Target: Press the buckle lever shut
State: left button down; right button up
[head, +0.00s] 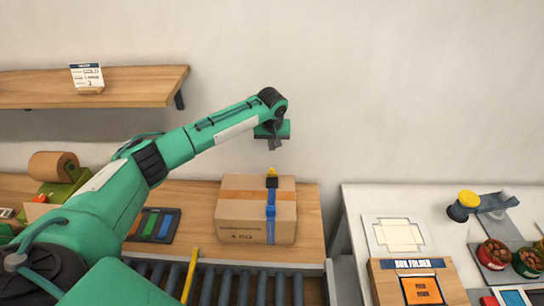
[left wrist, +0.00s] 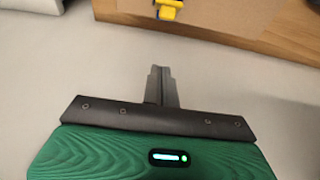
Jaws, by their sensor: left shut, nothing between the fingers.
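A black buckle (head: 272,183) sits at the top back of a cardboard box (head: 230,211), on a blue strap (head: 271,212) running over the box. Its yellow lever (head: 272,171) sticks up above the black body. The lever also shows at the top edge of the left wrist view (left wrist: 168,9), partly cut off. My left gripper (head: 275,147) is shut and empty, above the lever and apart from it. Its closed fingers (left wrist: 160,72) point towards the lever in the left wrist view. My right gripper is not in view.
The box stands on a wooden table (head: 312,222) behind a roller conveyor (head: 225,288). A tablet-like panel (head: 152,225) lies left of the box. A white table (head: 354,222) at right holds a box folder (head: 411,265) and chestnut bowls (head: 494,253). A shelf (head: 140,88) hangs upper left.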

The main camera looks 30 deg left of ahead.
aim_at(272, 173)
pick_arm(q)
jog(key=f+p, duration=0.1)
jog(key=s+f, duration=0.1)
jog(key=f+p, duration=0.1)
jog(key=f, duration=0.1)
jog(key=shift+s+d+p, duration=0.3)
jog(key=shift+d, duration=0.05)
jog(key=shift+s+d+f, duration=0.15)
jog(key=shift+s+d, duration=0.1)
jog(key=shift+s, duration=0.25)
jog(key=shift+f, duration=0.2)
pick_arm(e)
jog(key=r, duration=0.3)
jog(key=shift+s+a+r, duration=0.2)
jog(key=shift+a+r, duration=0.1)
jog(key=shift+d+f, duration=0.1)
